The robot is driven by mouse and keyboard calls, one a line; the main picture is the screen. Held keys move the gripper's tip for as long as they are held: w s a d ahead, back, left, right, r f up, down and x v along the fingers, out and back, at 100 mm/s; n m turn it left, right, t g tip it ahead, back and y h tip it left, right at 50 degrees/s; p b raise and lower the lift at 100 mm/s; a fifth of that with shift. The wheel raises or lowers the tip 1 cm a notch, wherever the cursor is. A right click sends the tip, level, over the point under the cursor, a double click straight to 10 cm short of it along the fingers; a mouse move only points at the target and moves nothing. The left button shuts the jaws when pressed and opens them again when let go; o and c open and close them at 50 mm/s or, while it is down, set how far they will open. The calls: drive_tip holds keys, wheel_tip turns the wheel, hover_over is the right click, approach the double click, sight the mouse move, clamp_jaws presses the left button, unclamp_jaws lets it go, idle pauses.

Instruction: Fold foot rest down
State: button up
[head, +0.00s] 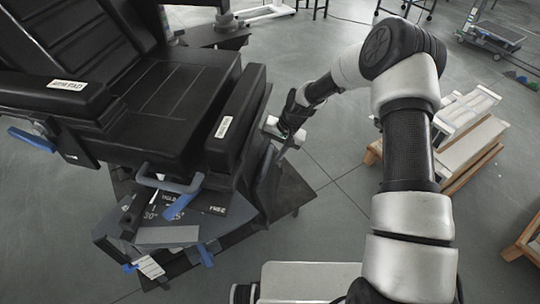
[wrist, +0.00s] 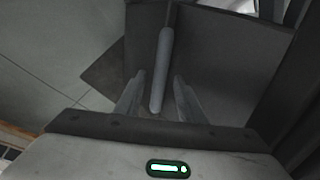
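A black padded chair (head: 165,95) fills the left of the head view. A dark panel (wrist: 225,60), perhaps the foot rest, shows in the wrist view; I cannot tell for sure which part it is. A grey rounded bar (wrist: 162,70) stands out along this panel. My gripper (wrist: 158,82) is open, with one finger on each side of the bar; whether they touch it is not clear. In the head view my gripper (head: 283,136) is beside the chair's right armrest, and its fingertips are hard to make out.
The right armrest (head: 236,118) is close to my gripper. A U-shaped grey handle (head: 170,183) and a dark base with blue levers (head: 178,208) are below the seat. A wooden-framed white step (head: 462,150) stands right of my arm. Bare floor (head: 335,150) lies between.

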drive_tip(key=shift+f, duration=0.15)
clamp_jaws()
drive_tip(key=shift+d, duration=0.1)
